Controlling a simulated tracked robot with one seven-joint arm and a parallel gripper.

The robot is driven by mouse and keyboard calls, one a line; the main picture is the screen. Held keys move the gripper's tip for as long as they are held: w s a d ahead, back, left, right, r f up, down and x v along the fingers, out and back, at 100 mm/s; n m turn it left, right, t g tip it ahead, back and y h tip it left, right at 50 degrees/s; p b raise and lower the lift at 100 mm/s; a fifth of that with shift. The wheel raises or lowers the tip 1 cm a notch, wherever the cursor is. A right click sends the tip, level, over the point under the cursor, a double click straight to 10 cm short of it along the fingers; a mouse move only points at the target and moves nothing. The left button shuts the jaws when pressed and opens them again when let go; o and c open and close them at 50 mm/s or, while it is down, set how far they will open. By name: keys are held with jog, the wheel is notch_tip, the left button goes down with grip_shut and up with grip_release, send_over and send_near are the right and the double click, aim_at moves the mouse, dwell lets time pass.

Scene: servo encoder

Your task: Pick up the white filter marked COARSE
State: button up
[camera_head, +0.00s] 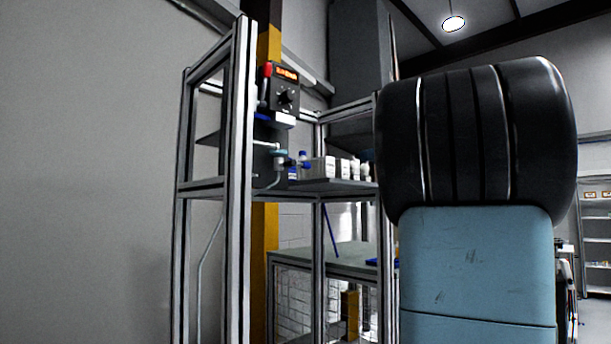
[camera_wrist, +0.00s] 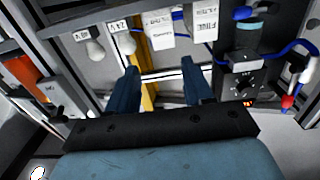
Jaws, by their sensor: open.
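The white filter marked COARSE (camera_wrist: 159,30) appears at the top middle of the wrist view, its lettering small and blurred. A second white block, marked FINE (camera_wrist: 202,18), is just right of it. My gripper (camera_wrist: 160,67) shows two dark blue fingers spread apart with nothing between them. The COARSE filter lies beyond the fingertips, roughly in line with the gap and apart from them. In the head view several small white items (camera_head: 343,168) stand on the frame's shelf; I cannot tell which is COARSE. My own arm covers the right of that view, and the gripper does not show there.
Two white bulb-shaped items with tags, one reading 24V (camera_wrist: 127,40), are left of the filters. A black control box with a dial (camera_wrist: 240,74) and blue tubing are right. The metal-framed shelf (camera_head: 335,186) has upright posts, one (camera_head: 240,200) in front.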

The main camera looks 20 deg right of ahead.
jog(key=x, duration=0.7)
jog(key=shift+w+a+r, duration=0.25)
jog(key=shift+a, duration=0.05)
jog(key=shift+x, duration=3.25)
jog(key=shift+a+f, duration=0.15)
jog(key=shift+f, duration=0.05)
jog(key=shift+c, duration=0.4)
jog(key=c, duration=0.7)
jog(key=shift+r, duration=0.1)
notch_tip(320, 180, up, 18)
